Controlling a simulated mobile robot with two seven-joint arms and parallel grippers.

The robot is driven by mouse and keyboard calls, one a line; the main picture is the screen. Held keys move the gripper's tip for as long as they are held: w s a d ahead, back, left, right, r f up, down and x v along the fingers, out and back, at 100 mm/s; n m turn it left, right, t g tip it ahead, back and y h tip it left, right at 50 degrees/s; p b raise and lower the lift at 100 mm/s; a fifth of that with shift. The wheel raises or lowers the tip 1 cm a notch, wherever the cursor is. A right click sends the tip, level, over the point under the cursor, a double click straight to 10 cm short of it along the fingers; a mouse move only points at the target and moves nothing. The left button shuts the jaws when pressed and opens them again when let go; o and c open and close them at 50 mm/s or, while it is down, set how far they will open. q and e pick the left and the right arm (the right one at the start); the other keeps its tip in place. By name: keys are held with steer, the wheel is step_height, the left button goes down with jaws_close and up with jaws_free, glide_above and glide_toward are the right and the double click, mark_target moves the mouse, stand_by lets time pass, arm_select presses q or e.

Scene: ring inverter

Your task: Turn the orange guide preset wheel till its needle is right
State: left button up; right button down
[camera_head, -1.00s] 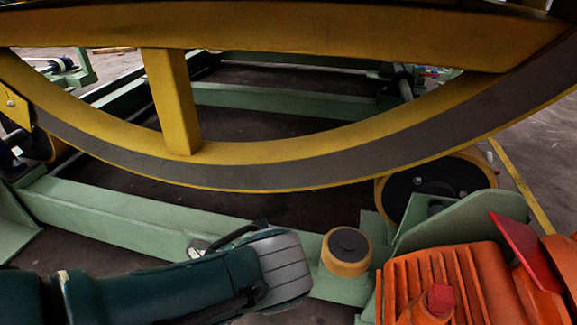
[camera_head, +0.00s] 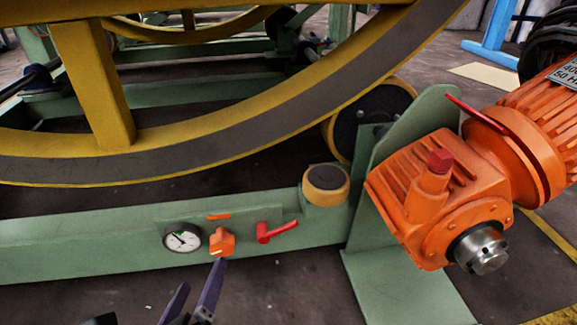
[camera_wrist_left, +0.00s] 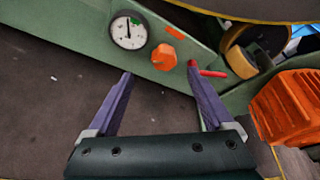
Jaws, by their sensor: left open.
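The orange preset wheel (camera_head: 222,242) is a small lobed knob on the front of the green beam. Just left of it is a round white gauge (camera_head: 182,238) with a dark rim. In the left wrist view the gauge (camera_wrist_left: 129,30) shows a thin dark needle pointing roughly up and a green patch at its upper right; the exact reading is too small to tell. My left gripper (camera_head: 202,273) is open, with two purple fingers just below and in front of the wheel. In the left wrist view the wheel (camera_wrist_left: 164,57) sits just beyond the fingertips, apparently between their lines. My right gripper is not in view.
A red lever (camera_head: 276,232) sticks out close right of the wheel. An orange label (camera_head: 218,216) is above it. An orange motor gearbox (camera_head: 430,205) and a yellow roller (camera_head: 326,186) stand to the right. The large yellow ring (camera_head: 230,125) passes above. Floor below the beam is clear.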

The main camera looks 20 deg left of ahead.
mark_target(222, 249)
arm_select(q)
steer(key=shift+m, duration=0.5)
steer(key=b+x, duration=0.1)
steer(key=x, duration=0.2)
steer(key=b+x, duration=0.2)
steer(key=d+b+x, duration=0.1)
steer(key=b+x, duration=0.1)
steer(key=x, duration=0.1)
steer(key=shift+w+a+f, duration=0.1)
steer(key=shift+w+f, duration=0.2)
steer(key=shift+w, duration=0.15)
steer(key=shift+w+a+f+b, duration=0.1)
steer(key=shift+w+a+b, duration=0.2)
steer(key=shift+w, duration=0.35)
steer(key=shift+d, duration=0.1)
steer(key=shift+c, duration=0.4)
jaws_close()
steer(key=shift+m+g+y+p, duration=0.4)
steer(key=shift+m+g+p, duration=0.1)
steer(key=shift+m, duration=0.6)
steer(key=shift+m+g+y, duration=0.3)
steer(key=shift+m+y, duration=0.1)
steer(key=shift+m, duration=0.5)
